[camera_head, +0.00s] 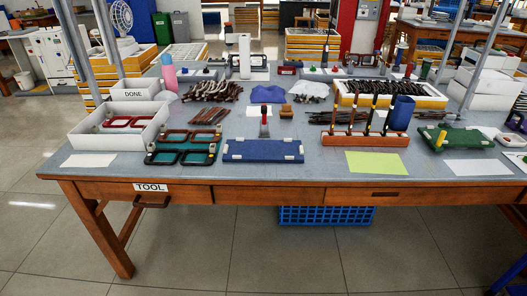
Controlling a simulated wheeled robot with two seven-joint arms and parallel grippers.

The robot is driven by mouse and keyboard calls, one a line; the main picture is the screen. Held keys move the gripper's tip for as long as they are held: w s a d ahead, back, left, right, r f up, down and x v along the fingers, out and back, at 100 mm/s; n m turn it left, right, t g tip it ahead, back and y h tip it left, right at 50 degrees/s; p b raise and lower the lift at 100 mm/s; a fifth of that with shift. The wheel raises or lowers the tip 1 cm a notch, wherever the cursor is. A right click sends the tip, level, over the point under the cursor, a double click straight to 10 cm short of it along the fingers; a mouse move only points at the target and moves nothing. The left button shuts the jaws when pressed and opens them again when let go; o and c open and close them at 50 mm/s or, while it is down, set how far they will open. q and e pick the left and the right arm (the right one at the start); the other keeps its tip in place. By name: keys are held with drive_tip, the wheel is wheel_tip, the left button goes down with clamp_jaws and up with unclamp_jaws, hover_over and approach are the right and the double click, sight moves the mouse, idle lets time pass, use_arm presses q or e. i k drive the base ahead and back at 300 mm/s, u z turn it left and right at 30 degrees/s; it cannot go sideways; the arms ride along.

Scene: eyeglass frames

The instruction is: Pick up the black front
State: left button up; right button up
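Dark, black-rimmed eyeglass-shaped pieces (184,147) with teal showing in their openings lie at the left front of the table, just right of a white open box. I cannot tell whether they are separate fronts or a holder. Red eyeglass-shaped fronts (123,122) lie inside the white box (97,141). Bundles of dark, thin pieces (212,91) lie farther back; their shapes are too small to tell. Neither of my grippers is in view.
The grey-topped table (330,170) carries a blue mat (262,150), a wooden rack (365,139) with upright tools, a green-yellow sheet (376,162) and a green pad (458,139). A pink bottle (169,73) and a white DONE box (136,90) stand back left.

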sight(211, 153)
drive_tip(key=k, duration=0.65)
drive_tip(key=u, duration=0.75)
drive_tip(key=i, duration=0.6)
drive_tip(key=u, duration=0.55)
drive_tip(key=i, duration=1.2)
drive_tip(key=z, duration=0.75)
